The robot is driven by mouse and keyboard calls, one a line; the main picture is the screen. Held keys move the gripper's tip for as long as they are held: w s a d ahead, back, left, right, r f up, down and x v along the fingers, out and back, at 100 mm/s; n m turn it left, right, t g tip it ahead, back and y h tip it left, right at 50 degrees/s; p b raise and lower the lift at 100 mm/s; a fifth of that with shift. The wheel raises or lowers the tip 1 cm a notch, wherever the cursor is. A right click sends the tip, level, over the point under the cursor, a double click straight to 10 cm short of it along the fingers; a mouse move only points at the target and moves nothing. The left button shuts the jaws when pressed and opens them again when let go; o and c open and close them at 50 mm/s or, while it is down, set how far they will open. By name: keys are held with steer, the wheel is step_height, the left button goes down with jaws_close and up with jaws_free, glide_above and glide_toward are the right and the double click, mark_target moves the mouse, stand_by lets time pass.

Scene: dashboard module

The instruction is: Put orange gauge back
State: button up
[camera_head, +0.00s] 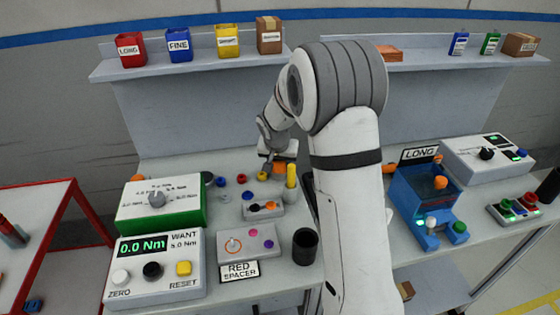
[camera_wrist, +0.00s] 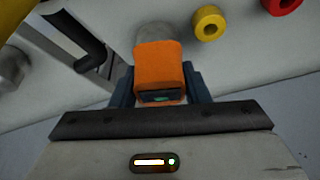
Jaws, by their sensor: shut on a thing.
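The orange gauge (camera_wrist: 160,62) is a block-like orange piece with a small dark window on its near face. It sits between the two dark blue fingers of my gripper (camera_wrist: 160,88) in the wrist view, and the fingers are shut on it. A grey round shape shows just behind it. In the head view my gripper (camera_head: 277,166) is low over the back of the left bench, beside the yellow post.
Yellow (camera_wrist: 208,23) and red (camera_wrist: 283,3) rings lie near the gripper. A yellow post (camera_head: 291,176), a grey block with orange and black parts (camera_head: 263,212) and a black cup (camera_head: 305,246) stand nearby. The torque display (camera_head: 155,268) is front left.

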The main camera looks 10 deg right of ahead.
steer(key=shift+r, duration=0.1)
steer(key=shift+f, duration=0.2)
steer(key=o, duration=1.1)
steer(key=shift+r, duration=0.1)
steer(key=shift+s+r, duration=0.1)
steer(key=shift+r, duration=0.35)
steer(key=v, duration=1.1)
steer(key=s+n, duration=0.1)
steer(key=s, duration=0.9)
steer(key=s+d+n+g+y, duration=0.1)
steer(key=s+n, duration=0.1)
steer(key=s, duration=0.8)
steer(key=s+r+n, duration=0.1)
steer(key=s, duration=0.9)
steer(key=shift+s+d+n+y, duration=0.25)
steer(key=shift+d+n+y, duration=0.05)
steer(key=shift+d+y, duration=0.1)
